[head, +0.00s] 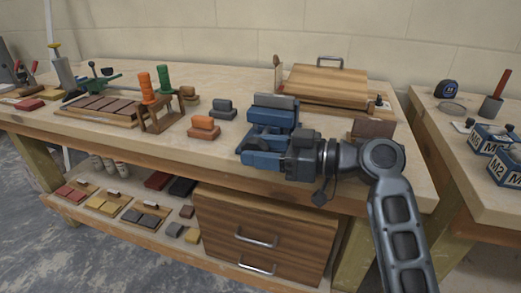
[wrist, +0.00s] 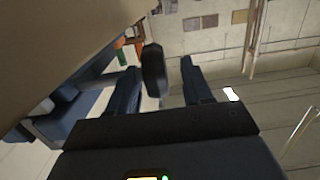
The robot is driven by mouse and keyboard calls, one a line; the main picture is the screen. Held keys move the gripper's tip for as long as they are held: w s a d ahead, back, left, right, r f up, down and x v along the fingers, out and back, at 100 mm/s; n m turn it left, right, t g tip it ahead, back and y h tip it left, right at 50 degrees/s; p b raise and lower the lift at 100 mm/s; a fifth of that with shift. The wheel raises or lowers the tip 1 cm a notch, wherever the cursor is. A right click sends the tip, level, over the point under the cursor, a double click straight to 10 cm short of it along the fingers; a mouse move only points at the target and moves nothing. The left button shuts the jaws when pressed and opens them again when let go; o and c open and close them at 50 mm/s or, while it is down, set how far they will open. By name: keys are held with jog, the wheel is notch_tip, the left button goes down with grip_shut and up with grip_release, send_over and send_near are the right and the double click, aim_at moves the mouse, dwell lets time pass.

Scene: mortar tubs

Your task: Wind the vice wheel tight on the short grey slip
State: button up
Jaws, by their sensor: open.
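The blue vice (head: 272,125) stands near the front edge of the bench. A grey piece (head: 276,101) shows along its top; I cannot tell surely whether it is the short grey slip. In the wrist view my gripper (wrist: 158,68) is open. A dark round part, which looks like the vice wheel (wrist: 153,72), shows between the two fingers, with visible gaps on both sides. Part of the blue vice (wrist: 62,112) shows at the left.
An orange-topped block (head: 204,127) and a grey-topped block (head: 223,108) stand left of the vice. A wooden board (head: 322,84) lies behind it, and a small brown block (head: 373,128) stands to its right. Drawers (head: 262,235) are below the bench top.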

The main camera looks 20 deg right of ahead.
jog(key=v, duration=0.7)
jog(key=shift+s+d, duration=0.2)
jog(key=shift+d, duration=0.1)
